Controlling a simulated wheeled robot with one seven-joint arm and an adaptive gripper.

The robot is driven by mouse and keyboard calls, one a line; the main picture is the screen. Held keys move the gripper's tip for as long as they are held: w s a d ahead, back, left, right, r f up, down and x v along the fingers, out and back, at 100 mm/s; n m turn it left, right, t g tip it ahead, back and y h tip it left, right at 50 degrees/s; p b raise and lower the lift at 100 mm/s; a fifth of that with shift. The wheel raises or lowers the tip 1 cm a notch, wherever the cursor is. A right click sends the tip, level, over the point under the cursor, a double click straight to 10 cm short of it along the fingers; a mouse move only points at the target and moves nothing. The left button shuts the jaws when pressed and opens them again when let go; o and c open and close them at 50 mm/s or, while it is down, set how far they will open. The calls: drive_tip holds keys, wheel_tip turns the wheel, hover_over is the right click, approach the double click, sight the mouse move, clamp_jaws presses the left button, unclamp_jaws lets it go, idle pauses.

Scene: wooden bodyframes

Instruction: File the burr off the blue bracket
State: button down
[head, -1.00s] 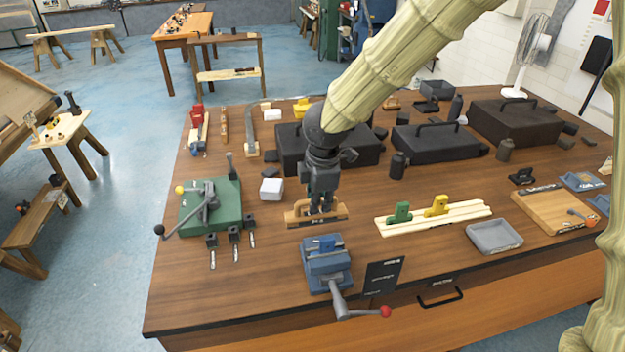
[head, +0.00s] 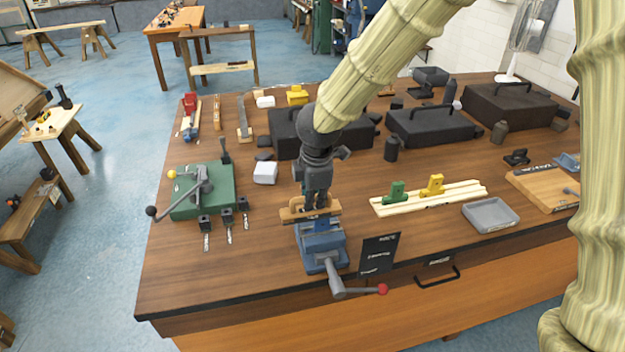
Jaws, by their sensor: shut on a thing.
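My gripper (head: 316,204) points down and is shut on a long wooden file block (head: 294,213), which lies crosswise between its fingers. The block is over the back end of the blue vise (head: 322,254) at the table's front. I cannot tell whether it touches what is in the jaws. The blue bracket cannot be told apart from the vise here; the block and gripper cover much of the jaw area. The vise handle with a red knob (head: 383,289) points toward the front right.
A dark sign (head: 379,255) stands just right of the vise. A green press (head: 203,191) and several small bits are to the left. A pale rail with green and yellow clamps (head: 428,197) and a grey tray (head: 490,215) are to the right. Dark toolboxes stand behind.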

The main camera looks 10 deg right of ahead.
sight(334, 202)
drive_tip(key=shift+d+f, duration=0.2)
drive_tip(key=shift+f, duration=0.35)
drive_tip(key=shift+w+d+f+p, duration=0.15)
drive_tip(key=shift+d+p, duration=0.1)
drive_tip(key=shift+d, duration=0.55)
drive_tip(key=shift+w+d+f+p, duration=0.1)
drive_tip(key=shift+d+p, duration=0.15)
drive_tip(key=shift+d, duration=0.5)
drive_tip(key=shift+s+d, duration=0.1)
drive_tip(key=shift+d, duration=0.25)
drive_tip(key=shift+d+r, duration=0.1)
drive_tip(key=shift+d, duration=0.55)
drive_tip(key=shift+a+b, duration=0.3)
drive_tip(key=shift+a, duration=2.5)
drive_tip(key=p+v, duration=0.1)
drive_tip(key=v, duration=0.1)
drive_tip(key=w+p+v, duration=0.1)
drive_tip(key=v, duration=0.1)
drive_tip(key=shift+s+d+r, duration=0.1)
drive_tip(key=shift+r, duration=0.15)
drive_tip(key=shift+w+p+v, duration=0.2)
drive_tip(key=shift+p+v, duration=0.75)
drive_tip(key=shift+v, duration=0.1)
drive_tip(key=shift+w+r+p, duration=0.1)
drive_tip(key=shift+r+p, duration=0.35)
drive_tip(key=shift+r, duration=0.4)
drive_tip(key=shift+p, duration=0.4)
